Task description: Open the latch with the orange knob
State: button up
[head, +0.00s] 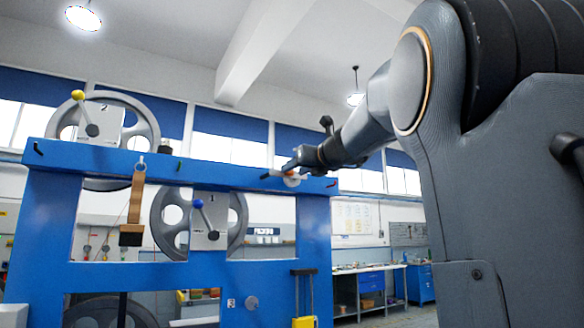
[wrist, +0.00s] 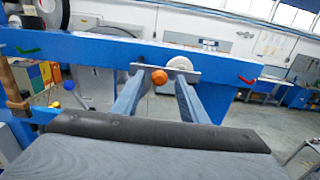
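The orange knob (wrist: 159,77) is a small round ball in front of a grey latch plate (wrist: 194,75) on the blue frame's top beam. My gripper (wrist: 159,80) is open. Its two fingers reach toward the beam, one on each side of the knob, with a gap to the knob on both sides. I cannot tell how far the fingertips reach past it. In the head view, my gripper (head: 284,168) is at the right part of the beam and hides most of the latch there. A white round part (wrist: 180,63) shows behind the plate.
The blue frame (head: 90,158) also carries a yellow-knob lever (head: 78,95), a blue-knob lever (head: 198,204) and several grey pulleys. Red hooks (wrist: 248,80) and green hooks (wrist: 27,50) stick out from the beam. A workbench stands behind.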

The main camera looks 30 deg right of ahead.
jog(key=shift+w, duration=0.55)
grip_shut()
